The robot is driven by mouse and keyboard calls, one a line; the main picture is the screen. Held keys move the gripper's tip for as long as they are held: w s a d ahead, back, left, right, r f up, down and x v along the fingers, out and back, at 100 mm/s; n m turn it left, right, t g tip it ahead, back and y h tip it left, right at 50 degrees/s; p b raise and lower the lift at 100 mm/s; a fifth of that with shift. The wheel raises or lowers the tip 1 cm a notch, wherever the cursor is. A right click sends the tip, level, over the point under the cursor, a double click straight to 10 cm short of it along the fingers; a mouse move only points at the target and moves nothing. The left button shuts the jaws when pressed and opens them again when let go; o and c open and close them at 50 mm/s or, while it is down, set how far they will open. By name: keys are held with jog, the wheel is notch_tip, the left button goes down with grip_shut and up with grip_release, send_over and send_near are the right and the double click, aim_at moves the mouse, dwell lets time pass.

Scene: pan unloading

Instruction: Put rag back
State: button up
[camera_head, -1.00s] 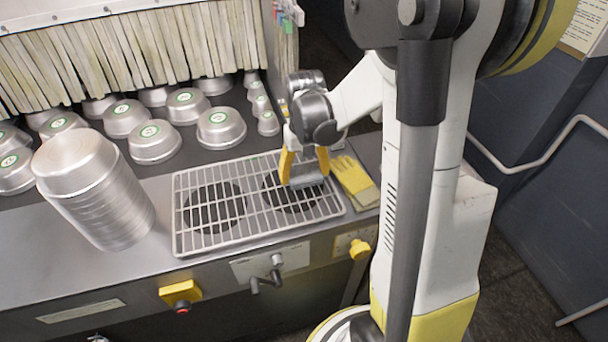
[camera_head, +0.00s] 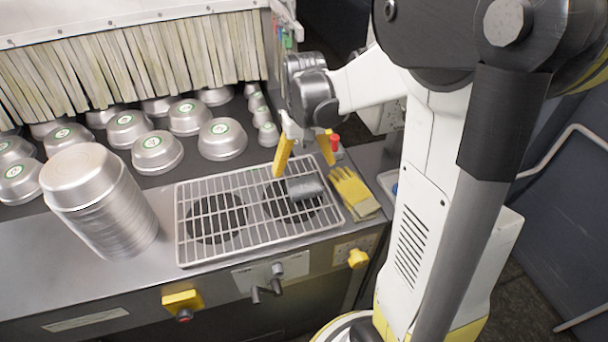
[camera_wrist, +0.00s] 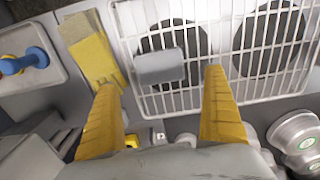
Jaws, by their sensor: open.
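A small grey folded piece that looks like the rag (camera_head: 304,188) lies on the right part of the white wire rack (camera_head: 181,225), over a dark round opening. It also shows in the wrist view (camera_wrist: 160,66), just beyond and between my fingertips. My gripper (camera_head: 304,169) is open and empty above the rack, its yellow fingers spread and apart from the grey piece. In the wrist view my gripper (camera_wrist: 161,80) has clear space between its fingers.
Yellow gloves (camera_head: 352,192) lie right of the rack. A tall stack of metal pans (camera_head: 110,205) stands left of it. Several upturned pans (camera_head: 222,139) sit behind, before a strip curtain (camera_head: 150,55). A red-topped item (camera_head: 335,142) stands behind the gloves.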

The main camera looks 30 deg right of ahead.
aim_at(304, 184)
jog(key=s+a+r+n+t, duration=0.3)
jog(key=s+a+r+t, duration=0.4)
jog(key=s+a+r, duration=0.3)
jog(key=a+p, duration=0.1)
jog(key=a, duration=0.2)
jog(key=shift+s+a+r, duration=0.25)
jog(key=shift+s, duration=0.1)
